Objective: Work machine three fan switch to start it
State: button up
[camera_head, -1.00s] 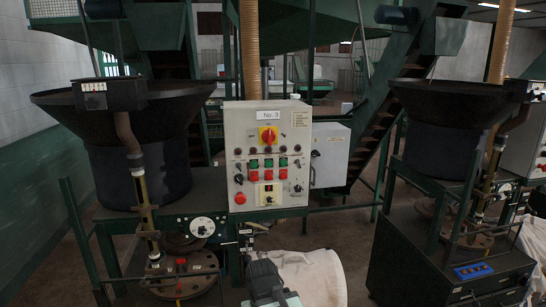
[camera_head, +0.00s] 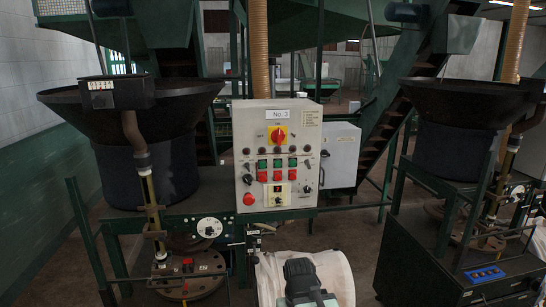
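The control box marked "No. 3" (camera_head: 253,122) stands in the middle of the view, with a grey face. A red rotary switch on a yellow plate (camera_head: 278,135) is near its top. Below are green and red buttons in rows, black knobs at the left (camera_head: 248,179) and right (camera_head: 307,188), and a red round button (camera_head: 249,199) at lower left. The small labels are unreadable, so I cannot tell which is the fan switch. A dark part of my arm (camera_head: 303,278) shows at the bottom, below and apart from the box. Its fingers cannot be made out.
A white bag-like form (camera_head: 338,272) is at the bottom, around my arm. A dark hopper (camera_head: 140,115) stands left and a similar machine (camera_head: 450,125) right. A white-faced dial (camera_head: 209,227) is left of the box's foot. Open floor shows right of the box.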

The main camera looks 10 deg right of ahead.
aim_at(247, 179)
jog(key=u, duration=1.4)
jog(key=k, duration=0.7)
jog(key=u, duration=0.4)
jog(key=i, duration=1.05)
